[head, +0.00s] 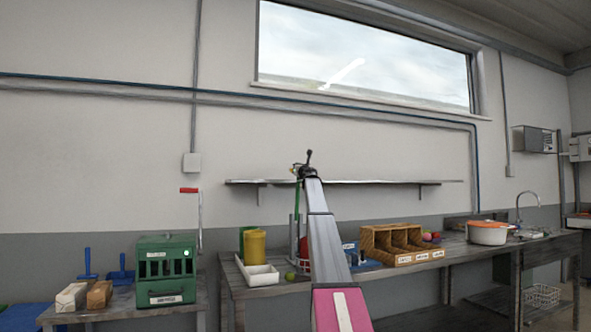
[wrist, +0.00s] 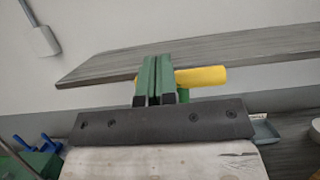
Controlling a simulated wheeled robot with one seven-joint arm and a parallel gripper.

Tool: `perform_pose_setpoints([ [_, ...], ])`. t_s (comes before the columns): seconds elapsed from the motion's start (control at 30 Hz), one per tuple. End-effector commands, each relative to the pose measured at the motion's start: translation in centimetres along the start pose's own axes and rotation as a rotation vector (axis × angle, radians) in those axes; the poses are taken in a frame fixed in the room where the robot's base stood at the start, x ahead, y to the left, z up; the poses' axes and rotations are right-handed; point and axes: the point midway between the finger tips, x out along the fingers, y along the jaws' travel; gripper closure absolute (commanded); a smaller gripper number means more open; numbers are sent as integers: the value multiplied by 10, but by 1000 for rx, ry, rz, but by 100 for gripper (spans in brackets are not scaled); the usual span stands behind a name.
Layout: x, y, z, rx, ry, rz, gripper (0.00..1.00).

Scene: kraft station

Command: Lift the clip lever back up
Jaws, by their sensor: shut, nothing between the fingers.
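I cannot make out a clip lever for certain in either view. A blue device with a white label (head: 362,262) stands on the bench just right of my arm, partly hidden by it; I cannot tell whether a lever belongs to it. My gripper (wrist: 157,60) shows in the wrist view as two green fingers pressed together, shut and empty. In the head view my arm reaches up and away, and its wrist end is in front of the wall shelf, above the bench. The fingers are hard to make out there.
The shelf (head: 400,182) runs along the wall. On the bench are a yellow cylinder (head: 255,247), a white tray (head: 262,276), a wooden compartment box (head: 376,243) and a white pot (head: 487,234).

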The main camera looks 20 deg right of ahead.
Motion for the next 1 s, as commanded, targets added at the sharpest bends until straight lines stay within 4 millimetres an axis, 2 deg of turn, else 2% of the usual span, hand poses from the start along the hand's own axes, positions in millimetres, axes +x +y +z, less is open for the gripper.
perform_pose_setpoints([
  [0.2,9,-8,-4,-1,24,2,100],
  [0.73,10,-9,-8,-2,32,3,100],
  [1.0,-4,-8,0,-2,30,4,100],
])
